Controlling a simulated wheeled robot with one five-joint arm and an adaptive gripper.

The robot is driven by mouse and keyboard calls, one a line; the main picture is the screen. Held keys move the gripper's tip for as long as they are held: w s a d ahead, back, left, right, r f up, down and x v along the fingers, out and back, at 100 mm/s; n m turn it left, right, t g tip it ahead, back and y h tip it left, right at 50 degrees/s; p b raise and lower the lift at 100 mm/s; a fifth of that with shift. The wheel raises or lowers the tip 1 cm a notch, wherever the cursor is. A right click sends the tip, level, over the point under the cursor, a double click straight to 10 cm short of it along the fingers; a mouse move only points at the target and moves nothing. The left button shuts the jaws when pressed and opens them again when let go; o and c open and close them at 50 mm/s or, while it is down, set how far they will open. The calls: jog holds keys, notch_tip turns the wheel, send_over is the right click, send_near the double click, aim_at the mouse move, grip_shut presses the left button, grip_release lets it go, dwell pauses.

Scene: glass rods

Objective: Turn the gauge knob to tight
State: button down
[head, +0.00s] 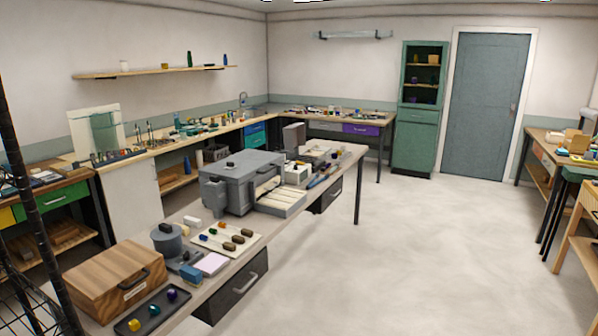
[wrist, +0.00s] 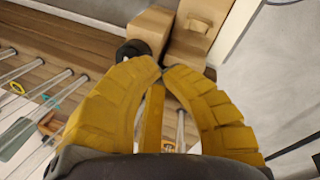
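In the wrist view, a black round knob-like piece (wrist: 133,50) sits beside a tan block (wrist: 150,27), just beyond the left fingertip of my gripper (wrist: 161,67). I cannot tell whether it is the gauge knob, and no tight mark can be read. My gripper's yellow segmented fingers curve inward and their tips come nearly together, with nothing seen held between them. The left fingertip looks apart from the black piece, though depth is unclear. My gripper does not show in the head view, where no gauge can be made out with certainty.
Several clear glass rods (wrist: 58,85) lie left of my fingers over a wooden surface (wrist: 85,48). In the head view, a long bench carries a wooden box (head: 105,283), a dark tray (head: 150,312) and a grey machine (head: 238,183). The floor (head: 400,250) right of it is clear.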

jog(key=shift+s+d+r+p, duration=0.1)
jog(key=shift+s+d+p, duration=0.15)
jog(key=shift+d+p, duration=0.35)
dwell(1.1)
jog(key=shift+s+a+p, duration=0.2)
jog(key=shift+s+p, duration=0.3)
jog(key=shift+p, duration=0.5)
jog(key=shift+s, duration=0.4)
jog(key=shift+s+a+f, duration=0.2)
jog(key=shift+a, duration=0.15)
dwell(0.5)
jog(key=shift+d+p+v, duration=0.25)
jog(key=shift+p+v, duration=0.3)
jog(key=shift+v, duration=0.55)
jog(key=shift+d+v, duration=0.25)
jog(key=shift+v, duration=0.75)
jog(key=shift+d+v, duration=0.25)
jog(key=shift+v, duration=0.7)
jog(key=c, duration=1.9)
grip_release()
jog(key=shift+w+r, duration=0.1)
jog(key=shift+r, duration=0.05)
jog(key=shift+c, duration=0.2)
grip_shut()
